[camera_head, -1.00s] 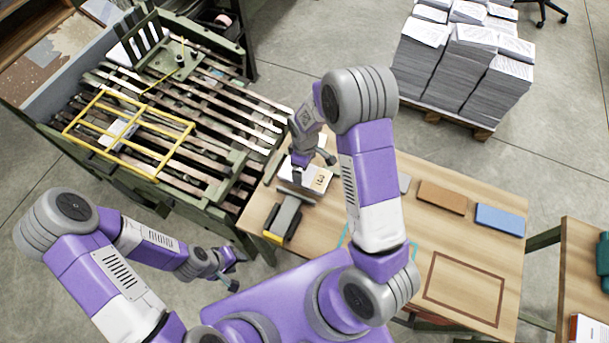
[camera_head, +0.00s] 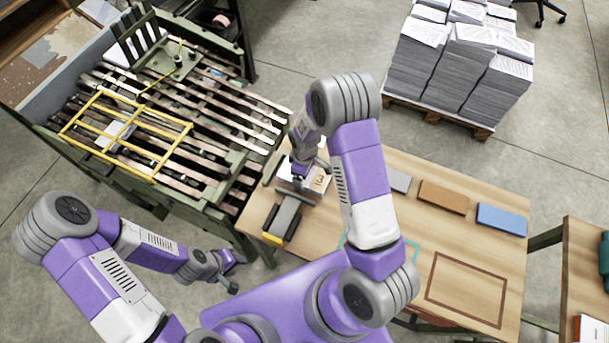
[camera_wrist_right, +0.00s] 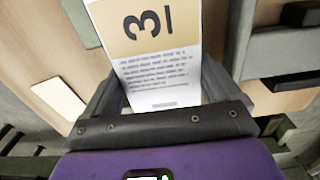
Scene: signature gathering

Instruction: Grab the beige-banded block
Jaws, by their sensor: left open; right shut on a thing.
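The beige-banded block (camera_head: 319,180) is white with a beige band marked with a dark "3" and a bar. It is at the left end of the wooden table, partly hidden by my right gripper (camera_head: 309,174). In the right wrist view the block (camera_wrist_right: 155,60) shows its band and printed text between the two fingers, and my right gripper (camera_wrist_right: 170,97) is shut on it. I cannot tell whether it touches the table. My left gripper (camera_head: 236,273) is open and empty, low at the left, apart from the table.
A dark device with a yellow end (camera_head: 284,218) lies close in front of the block. Grey (camera_head: 398,181), brown (camera_head: 443,197) and blue (camera_head: 501,219) blocks line the table's back edge. The slatted machine (camera_head: 190,120) adjoins on the left. A brown outline (camera_head: 428,280) encloses bare tabletop.

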